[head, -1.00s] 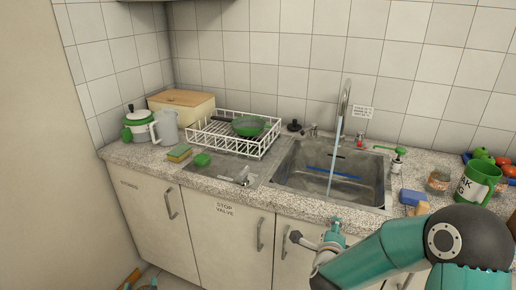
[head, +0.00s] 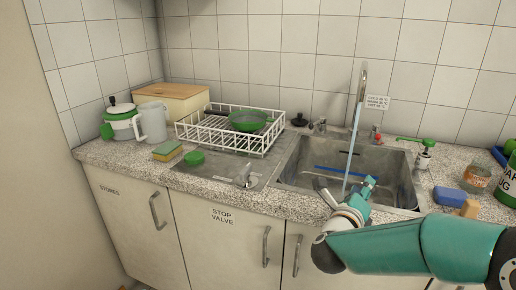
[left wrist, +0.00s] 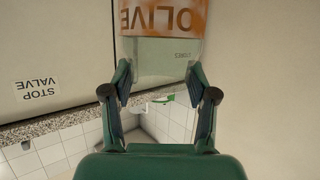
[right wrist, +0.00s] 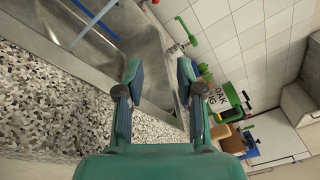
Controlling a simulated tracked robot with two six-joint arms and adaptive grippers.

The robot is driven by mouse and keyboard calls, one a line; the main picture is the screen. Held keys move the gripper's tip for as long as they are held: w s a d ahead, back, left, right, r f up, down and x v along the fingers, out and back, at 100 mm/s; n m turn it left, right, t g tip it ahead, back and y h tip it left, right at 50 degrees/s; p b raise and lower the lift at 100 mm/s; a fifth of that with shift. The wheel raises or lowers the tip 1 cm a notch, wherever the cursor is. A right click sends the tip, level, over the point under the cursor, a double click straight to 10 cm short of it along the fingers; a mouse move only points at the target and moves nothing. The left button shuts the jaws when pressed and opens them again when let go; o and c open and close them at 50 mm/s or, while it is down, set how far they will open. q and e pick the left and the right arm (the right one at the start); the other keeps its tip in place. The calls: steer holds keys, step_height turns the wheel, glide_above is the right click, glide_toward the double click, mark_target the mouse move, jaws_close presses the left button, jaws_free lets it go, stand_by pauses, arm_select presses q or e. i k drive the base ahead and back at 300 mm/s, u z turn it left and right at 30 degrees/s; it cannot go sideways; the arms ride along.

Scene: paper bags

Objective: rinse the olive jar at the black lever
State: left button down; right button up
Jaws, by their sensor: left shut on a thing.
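In the left wrist view my left gripper (left wrist: 160,88) is shut on the clear glass olive jar (left wrist: 160,53). Its orange label reads OLIVE, upside down in that view. The jar's far end is cut off by the frame. In the head view neither the left gripper nor this jar shows. My right gripper (head: 346,190) is open and empty over the front edge of the sink (head: 395,172); it also shows in the right wrist view (right wrist: 160,75). A stream of water (head: 354,140) falls from the tall spout (head: 363,80). A small black fitting (head: 299,120) stands behind the sink's left corner.
A white dish rack (head: 215,140) with a green pan is on the left. A red-topped tap (head: 375,134) stands behind the sink.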

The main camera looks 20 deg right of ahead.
mark_target(324, 119)
steer(key=i, duration=1.05)
steer(key=u, duration=0.1)
